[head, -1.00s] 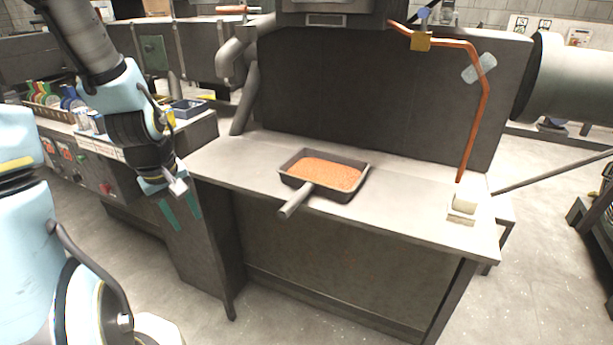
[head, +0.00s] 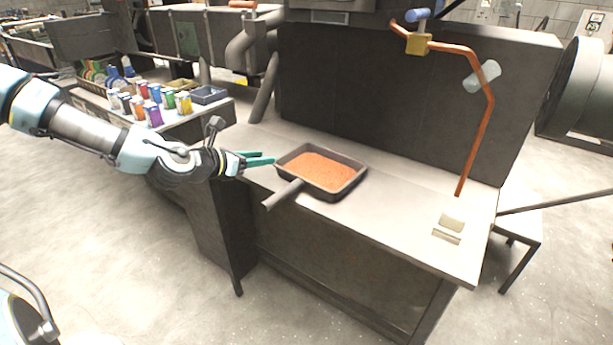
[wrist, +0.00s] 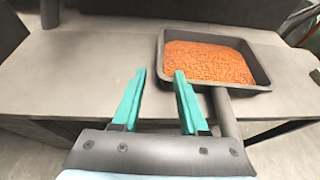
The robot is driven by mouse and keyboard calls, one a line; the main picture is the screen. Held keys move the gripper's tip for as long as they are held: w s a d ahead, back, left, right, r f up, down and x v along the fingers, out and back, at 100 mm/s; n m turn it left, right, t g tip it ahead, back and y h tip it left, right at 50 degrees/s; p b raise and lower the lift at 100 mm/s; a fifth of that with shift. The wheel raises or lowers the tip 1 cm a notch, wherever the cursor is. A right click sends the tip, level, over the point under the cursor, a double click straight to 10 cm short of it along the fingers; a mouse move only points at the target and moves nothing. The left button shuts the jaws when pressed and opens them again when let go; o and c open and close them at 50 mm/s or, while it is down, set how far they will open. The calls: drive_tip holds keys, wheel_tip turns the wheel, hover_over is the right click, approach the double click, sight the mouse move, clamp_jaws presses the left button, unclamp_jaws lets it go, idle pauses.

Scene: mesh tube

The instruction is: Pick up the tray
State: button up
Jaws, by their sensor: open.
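The tray (head: 350,187) is a dark rectangular pan with orange-brown granular contents and a thick grey handle (head: 283,194). It rests on the grey bench, its handle reaching past the front edge toward the lower left. My gripper (head: 275,159) has teal fingers and is just left of the tray in the head view, near its left corner.
The bench top (head: 400,215) is clear right of the tray up to a small pale block (head: 450,222). A copper pipe (head: 477,130) rises behind.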

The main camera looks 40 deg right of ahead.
sight(284, 156)
drive_tip(key=x, duration=0.3)
drive_tip(key=shift+d+f+p, duration=0.15)
drive_tip(key=shift+d+p, duration=0.15)
drive_tip(key=shift+p, duration=0.05)
drive_tip(key=shift+p+x, duration=1.2)
drive_tip(key=shift+x, duration=1.65)
drive_tip(key=shift+s+f, duration=0.15)
drive_tip(key=shift+f, duration=0.05)
clamp_jaws()
